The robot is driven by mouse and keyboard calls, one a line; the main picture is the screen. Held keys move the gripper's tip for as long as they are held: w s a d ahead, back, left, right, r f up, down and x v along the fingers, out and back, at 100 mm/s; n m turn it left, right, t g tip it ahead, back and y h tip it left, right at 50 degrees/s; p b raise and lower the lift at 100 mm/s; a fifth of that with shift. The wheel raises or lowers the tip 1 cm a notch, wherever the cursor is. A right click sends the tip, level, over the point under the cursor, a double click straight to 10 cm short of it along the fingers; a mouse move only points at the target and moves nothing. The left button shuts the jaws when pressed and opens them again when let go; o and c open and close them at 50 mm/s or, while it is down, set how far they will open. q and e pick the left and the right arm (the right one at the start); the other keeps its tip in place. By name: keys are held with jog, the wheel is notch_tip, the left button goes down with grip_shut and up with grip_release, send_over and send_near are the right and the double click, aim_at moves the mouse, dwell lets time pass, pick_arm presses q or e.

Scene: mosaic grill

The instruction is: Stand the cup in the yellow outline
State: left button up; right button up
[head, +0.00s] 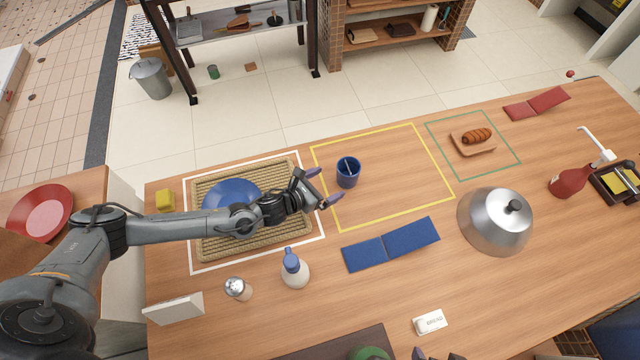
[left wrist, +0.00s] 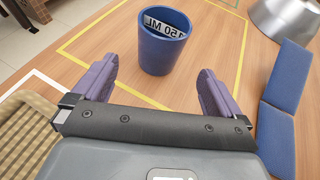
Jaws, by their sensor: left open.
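A blue cup (head: 347,174) stands upright inside the yellow outline (head: 398,221), near its left side. My left gripper (head: 325,187) is open, just left of the cup in the head view. In the left wrist view its purple fingers (left wrist: 157,85) are spread, with the cup ahead of them and apart from them.
A woven mat (head: 291,232) with a blue plate (head: 230,194) lies under my left arm. A white and blue bottle (head: 294,270) stands nearer. The outline's right part is clear.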

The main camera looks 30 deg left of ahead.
pick_arm(q)
jog(key=shift+v, duration=1.05)
jog(key=shift+r, duration=0.1)
